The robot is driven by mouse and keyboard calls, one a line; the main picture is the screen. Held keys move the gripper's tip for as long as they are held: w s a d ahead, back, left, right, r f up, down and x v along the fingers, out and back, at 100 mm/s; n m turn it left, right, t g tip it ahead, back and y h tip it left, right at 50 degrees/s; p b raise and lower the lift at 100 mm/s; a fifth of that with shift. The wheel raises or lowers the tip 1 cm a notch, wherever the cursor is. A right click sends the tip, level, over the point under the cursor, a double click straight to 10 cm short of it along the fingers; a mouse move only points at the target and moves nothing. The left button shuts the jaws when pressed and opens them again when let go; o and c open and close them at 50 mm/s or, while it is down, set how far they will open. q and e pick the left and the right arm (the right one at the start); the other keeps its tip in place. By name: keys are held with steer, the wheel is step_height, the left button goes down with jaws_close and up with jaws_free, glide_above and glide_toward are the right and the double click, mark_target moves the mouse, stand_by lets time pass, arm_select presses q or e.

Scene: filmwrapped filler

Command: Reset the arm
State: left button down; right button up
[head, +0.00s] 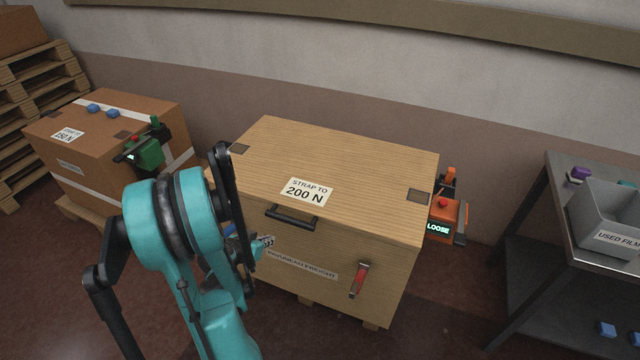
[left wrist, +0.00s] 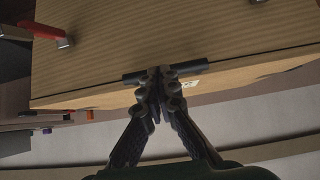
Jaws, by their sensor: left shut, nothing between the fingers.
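My left arm, teal and black, rises in the lower left of the head view, in front of the wooden crate (head: 350,165). In the left wrist view my left gripper (left wrist: 160,76) is shut with nothing between its dark fingers. Its fingertips overlap the crate's black handle (left wrist: 190,68) in that view; I cannot tell whether they touch it. The handle also shows in the head view (head: 292,218), below the "STRAP TO 200 N" label (head: 306,191). I cannot make out the fingertips clearly in the head view. My right gripper is not in view.
A red-handled tool (head: 359,279) is on the crate's front. An orange device (head: 445,213) reading "LOOSE" is at its right side. A cardboard box (head: 95,155) with a green device (head: 148,150) stands at left. A dark table (head: 545,215) with a grey bin (head: 600,215) stands at right.

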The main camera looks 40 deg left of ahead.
arm_select(q)
steer(key=w+d+r+m+g+h, duration=0.15)
steer(key=d+r, duration=0.25)
steer(key=d, duration=0.5)
steer(key=w+d+r, duration=0.2)
steer(key=d+r, duration=0.1)
steer(key=d, duration=0.5)
steer(key=w+d+r+m+g+h, duration=0.15)
steer(key=d+r, duration=0.25)
steer(key=d, duration=0.5)
steer(key=s+d+r, duration=0.2)
steer(key=s+d, duration=0.3)
steer(key=d, duration=0.4)
steer(key=shift+r+t, duration=0.4)
steer(key=shift+s+a, duration=0.1)
